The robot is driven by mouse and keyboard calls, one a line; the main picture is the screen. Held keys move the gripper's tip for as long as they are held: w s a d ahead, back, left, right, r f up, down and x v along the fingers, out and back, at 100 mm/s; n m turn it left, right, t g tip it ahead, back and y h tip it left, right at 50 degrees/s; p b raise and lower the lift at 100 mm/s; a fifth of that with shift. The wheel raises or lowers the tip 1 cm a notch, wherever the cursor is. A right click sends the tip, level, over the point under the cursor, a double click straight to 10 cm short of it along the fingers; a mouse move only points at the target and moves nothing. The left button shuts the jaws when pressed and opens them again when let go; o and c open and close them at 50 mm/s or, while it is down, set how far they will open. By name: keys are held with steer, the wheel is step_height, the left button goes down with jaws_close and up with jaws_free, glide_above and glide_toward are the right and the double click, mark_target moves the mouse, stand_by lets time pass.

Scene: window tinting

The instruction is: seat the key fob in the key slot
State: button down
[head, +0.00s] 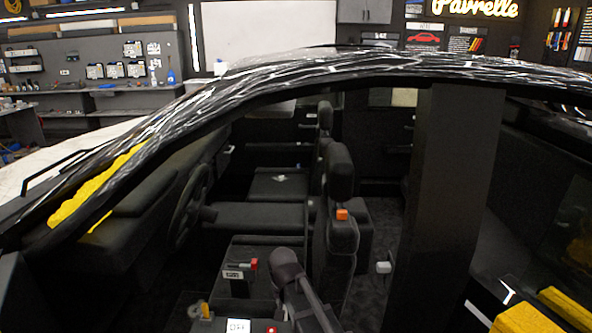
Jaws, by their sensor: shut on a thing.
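I look into a car cabin in the head view. A dark block with a white label (233,274) stands on the centre console, its print too small to read surely. A small red piece (254,264) sits at the top right of this block; I cannot tell whether it is the key fob. The key slot cannot be made out for certain. A grey shaft with a dark rounded end (287,265) rises just right of the block; I cannot tell whether it is part of my arm. I cannot make out my gripper's fingers or anything held in them.
A seat (338,235) with an orange piece (342,215) stands right of the console. The steering wheel (188,205) is at the left. A dark door pillar (440,190) and the marbled roof edge (350,68) frame the opening. A yellow-handled item (205,310) lies low in front.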

step_height(320, 180, up, 15)
steer(key=p, duration=1.4)
steer(key=shift+a, duration=0.1)
